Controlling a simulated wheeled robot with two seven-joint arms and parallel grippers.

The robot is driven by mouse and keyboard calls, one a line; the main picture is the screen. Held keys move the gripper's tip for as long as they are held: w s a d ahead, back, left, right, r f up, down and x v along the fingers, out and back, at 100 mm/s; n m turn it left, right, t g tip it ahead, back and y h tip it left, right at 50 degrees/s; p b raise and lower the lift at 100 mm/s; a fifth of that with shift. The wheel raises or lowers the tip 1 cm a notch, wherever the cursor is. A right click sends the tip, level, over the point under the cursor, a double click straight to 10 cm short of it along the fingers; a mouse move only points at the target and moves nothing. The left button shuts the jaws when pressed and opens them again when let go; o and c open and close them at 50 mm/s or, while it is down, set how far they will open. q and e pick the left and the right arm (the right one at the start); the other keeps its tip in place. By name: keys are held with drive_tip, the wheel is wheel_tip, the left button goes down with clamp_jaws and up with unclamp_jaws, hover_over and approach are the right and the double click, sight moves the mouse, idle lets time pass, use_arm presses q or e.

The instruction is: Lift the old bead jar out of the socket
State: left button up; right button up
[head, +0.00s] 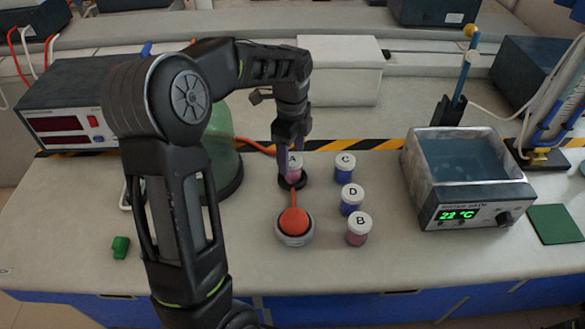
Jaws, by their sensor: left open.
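A white-lidded jar marked A (297,165), with pinkish contents, stands in a small black ring-like socket (301,182) at the middle of the bench. My left gripper (291,147) reaches down over this jar from above and behind my arm. Its jaws are open, close around or just in front of the jar; I cannot tell whether they touch it. The gripper hides part of the jar's lid and left side. My right gripper is not in view.
Jars C (345,168), D (351,199) and B (358,229) stand close to the right. An orange bulb (294,221) sits in front. A green dome (226,165) is partly behind my arm. A water bath (466,170) stands farther right.

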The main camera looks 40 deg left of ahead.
sight(292, 168)
use_arm(q)
drive_tip(key=shift+f, duration=0.2)
drive_tip(key=shift+w+f+p, duration=0.1)
drive_tip(key=shift+f+p, duration=0.3)
drive_tip(key=shift+f, duration=2.2)
drive_tip(key=shift+d, duration=0.1)
drive_tip(key=c, duration=1.5)
drive_tip(key=shift+r, duration=0.1)
wheel_tip(292, 168, up, 10)
drive_tip(key=shift+f+b, duration=0.1)
drive_tip(key=shift+b, duration=0.2)
